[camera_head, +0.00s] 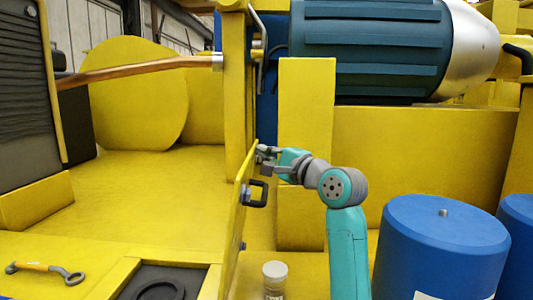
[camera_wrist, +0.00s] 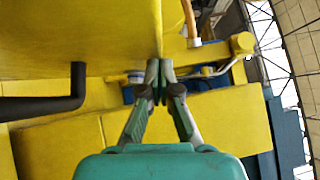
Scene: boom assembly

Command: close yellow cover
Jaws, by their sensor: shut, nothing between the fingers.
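The yellow cover (camera_head: 238,215) stands open and roughly upright, nearly edge-on in the head view. Its black handle (camera_head: 257,194) is on the right face. The opening (camera_head: 155,283) with a dark round part inside lies to its left. My gripper (camera_head: 262,152) is shut and empty at the cover's top edge, on the handle side. In the wrist view, my gripper (camera_wrist: 158,84) has its fingertips together close to the edge of the cover (camera_wrist: 80,38), and the black handle (camera_wrist: 45,106) is at left. I cannot tell whether the fingertips touch the cover.
A wrench (camera_head: 45,270) lies on the yellow deck at left. A small capped jar (camera_head: 275,278) stands right of the cover. Blue drums (camera_head: 440,250) stand at right. A yellow post (camera_head: 306,140) and a blue motor (camera_head: 370,45) are behind my arm. The deck left of the cover is mostly clear.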

